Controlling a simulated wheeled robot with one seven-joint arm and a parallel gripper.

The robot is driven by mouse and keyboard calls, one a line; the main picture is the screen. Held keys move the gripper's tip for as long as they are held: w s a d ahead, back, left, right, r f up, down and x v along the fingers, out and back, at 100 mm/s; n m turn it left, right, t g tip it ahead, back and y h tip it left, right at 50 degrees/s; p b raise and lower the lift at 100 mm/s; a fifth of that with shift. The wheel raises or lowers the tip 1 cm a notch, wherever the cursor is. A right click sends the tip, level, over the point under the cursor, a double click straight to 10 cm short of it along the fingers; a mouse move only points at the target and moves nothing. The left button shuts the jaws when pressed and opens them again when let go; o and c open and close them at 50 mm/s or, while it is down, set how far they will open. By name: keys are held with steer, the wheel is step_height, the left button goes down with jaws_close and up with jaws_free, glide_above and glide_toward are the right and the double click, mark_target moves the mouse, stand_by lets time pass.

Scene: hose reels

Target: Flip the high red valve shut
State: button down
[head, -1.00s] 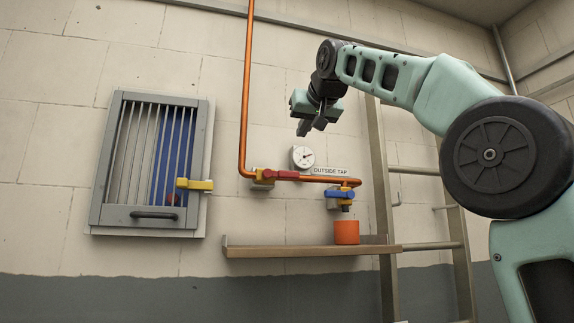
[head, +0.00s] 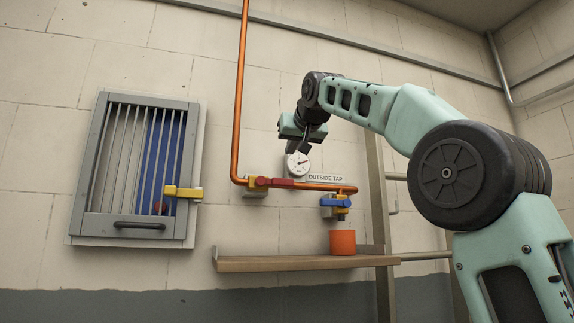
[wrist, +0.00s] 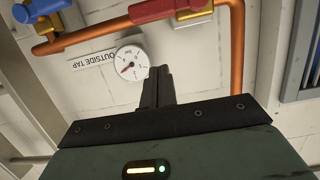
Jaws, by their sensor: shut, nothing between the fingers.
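The red valve (head: 271,182) has a red lever lying along the horizontal copper pipe, with a yellow brass body at its left end. Its red lever (wrist: 162,9) also shows at the top of the wrist view, partly cut off by the frame edge. My gripper (head: 297,150) is shut and empty, above and a little right of the valve, in front of the gauge's upper area. In the wrist view my gripper's fingertips (wrist: 159,72) are together, beside the gauge and apart from the lever.
A round gauge (head: 298,164) sits by the "OUTSIDE TAP" label (head: 325,178). A blue-handled tap (head: 335,202) hangs above an orange cup (head: 342,242) on a wooden shelf (head: 300,263). A barred cabinet (head: 140,168) with a yellow latch (head: 183,192) is left; a ladder (head: 380,220) stands right.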

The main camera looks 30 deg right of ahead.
mark_target(275, 182)
steer(key=w+d+f+p, duration=0.1)
steer(key=w+f, duration=0.3)
steer(key=f, duration=0.1)
steer(key=shift+d, duration=0.1)
stand_by(0.6)
